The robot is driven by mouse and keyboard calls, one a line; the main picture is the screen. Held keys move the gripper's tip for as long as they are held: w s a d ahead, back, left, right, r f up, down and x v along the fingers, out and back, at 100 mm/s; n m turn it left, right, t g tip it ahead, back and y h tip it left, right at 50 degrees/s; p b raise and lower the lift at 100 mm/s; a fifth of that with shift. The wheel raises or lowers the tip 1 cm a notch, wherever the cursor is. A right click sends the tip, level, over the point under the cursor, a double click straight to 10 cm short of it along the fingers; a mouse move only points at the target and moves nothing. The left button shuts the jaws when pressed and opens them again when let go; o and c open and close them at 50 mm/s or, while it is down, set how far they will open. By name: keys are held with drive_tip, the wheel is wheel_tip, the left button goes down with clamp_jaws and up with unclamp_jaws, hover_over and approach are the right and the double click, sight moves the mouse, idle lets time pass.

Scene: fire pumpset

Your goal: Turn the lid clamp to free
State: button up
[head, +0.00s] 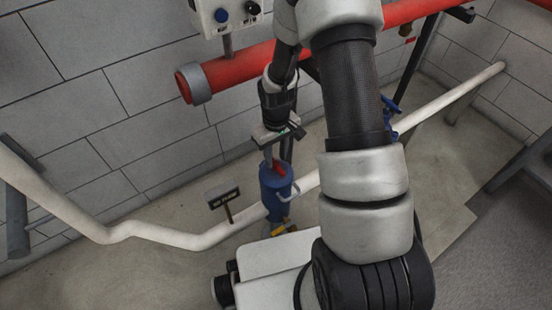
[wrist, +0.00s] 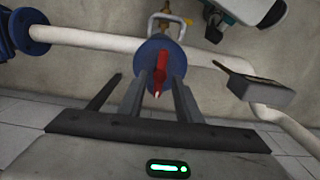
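The lid clamp is a red bar (wrist: 160,72) on top of a blue cylindrical housing (wrist: 149,54) set in the white pipe. In the head view the red clamp (head: 280,170) shows at the top of the blue housing (head: 274,193), just under my gripper (head: 271,159). In the wrist view my gripper (wrist: 160,84) is open, with one finger on each side of the red clamp. Gaps show between the clamp and both fingers. I cannot tell how deep the fingertips reach, or whether they touch the lid.
A white pipe (head: 165,236) runs along the wall through the housing. A small dark sign on a post (head: 222,198) stands left of the housing. A red pipe (head: 236,69) and a control box (head: 226,15) are above. A yellow fitting (head: 285,230) sits below the housing.

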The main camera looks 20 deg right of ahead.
wheel_tip(320, 180, up, 15)
drive_tip(key=p, duration=0.3)
drive_tip(key=shift+r, duration=0.15)
wheel_tip(320, 180, up, 14)
drive_tip(key=r+m+t, duration=0.1)
drive_tip(key=t, duration=0.1)
hover_over(276, 164)
drive_tip(key=s, duration=0.5)
drive_tip(key=s+r+m+t, duration=0.3)
drive_tip(key=s+r+t, duration=0.1)
drive_tip(key=s+r, duration=0.75)
wheel_tip(276, 164, up, 16)
drive_tip(key=s+p, duration=0.1)
drive_tip(key=p, duration=1.7)
drive_tip(key=shift+s+a+r, duration=0.2)
drive_tip(key=shift+s+r, duration=0.05)
drive_tip(key=shift+s, duration=0.1)
